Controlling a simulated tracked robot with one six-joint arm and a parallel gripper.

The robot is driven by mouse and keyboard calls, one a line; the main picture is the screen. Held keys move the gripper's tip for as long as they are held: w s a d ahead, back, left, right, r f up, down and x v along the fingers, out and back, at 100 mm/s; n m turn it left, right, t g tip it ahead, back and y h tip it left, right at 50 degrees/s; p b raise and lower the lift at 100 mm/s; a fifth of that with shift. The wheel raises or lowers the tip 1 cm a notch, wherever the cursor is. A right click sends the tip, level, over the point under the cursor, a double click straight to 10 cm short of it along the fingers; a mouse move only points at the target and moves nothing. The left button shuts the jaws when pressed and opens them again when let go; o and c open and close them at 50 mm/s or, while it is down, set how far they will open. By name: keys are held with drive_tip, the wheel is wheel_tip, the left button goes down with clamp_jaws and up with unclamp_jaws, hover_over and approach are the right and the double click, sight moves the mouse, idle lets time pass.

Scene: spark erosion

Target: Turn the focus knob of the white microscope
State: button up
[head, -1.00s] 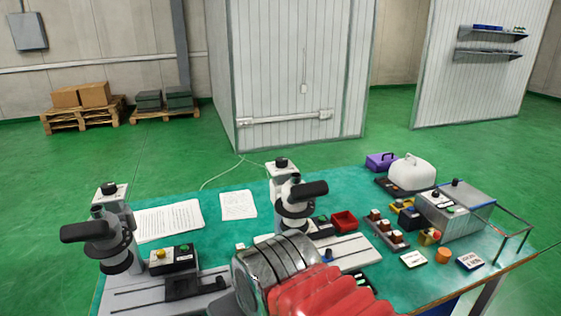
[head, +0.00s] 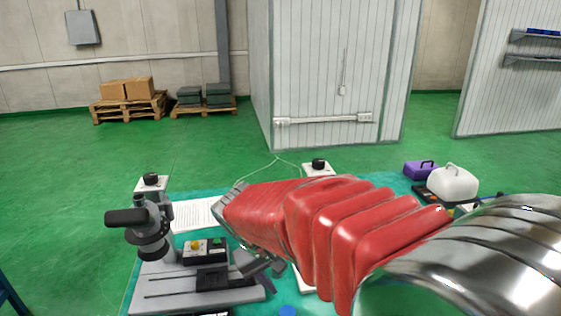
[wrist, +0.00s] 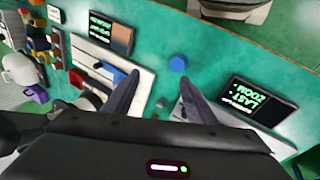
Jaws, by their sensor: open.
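The white microscope is mostly hidden behind my arm in the head view; the white block with a black knob (head: 318,167) at its back shows above the arm. In the wrist view a white slotted base (wrist: 138,95) with a blue part (wrist: 118,75) lies beyond and beside my left finger. I cannot tell which part is the focus knob. My gripper (wrist: 158,78) is open and empty above the bench, fingers apart. In the head view its dark fingers (head: 262,268) are beside the grey microscope's base (head: 195,285).
The grey microscope (head: 150,235) stands at left with a control box (head: 203,251). A blue disc (wrist: 178,64) lies on the green mat, just past my fingertips. A black sign (wrist: 258,103) is at right. A white canister (head: 452,183) and purple case (head: 420,170) stand back right.

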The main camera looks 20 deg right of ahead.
drive_tip(key=w+d+m+h, duration=0.2)
drive_tip(key=w+d+h, duration=0.1)
drive_tip(key=w+d, duration=0.3)
drive_tip(key=m+t+h, duration=0.2)
drive_tip(key=m+h, duration=0.8)
drive_tip(key=m, duration=0.4)
approach(319, 160)
drive_tip(key=a, duration=0.4)
drive_tip(key=shift+s+f, duration=0.25)
drive_tip(key=shift+f, duration=0.05)
drive_tip(key=shift+d, duration=0.1)
drive_tip(key=d, duration=0.4)
drive_tip(key=w+d, duration=0.1)
drive_tip(key=d, duration=0.4)
drive_tip(key=w+d, duration=0.1)
drive_tip(key=d, duration=0.3)
drive_tip(key=shift+d, duration=0.3)
drive_tip(key=shift+c, duration=0.4)
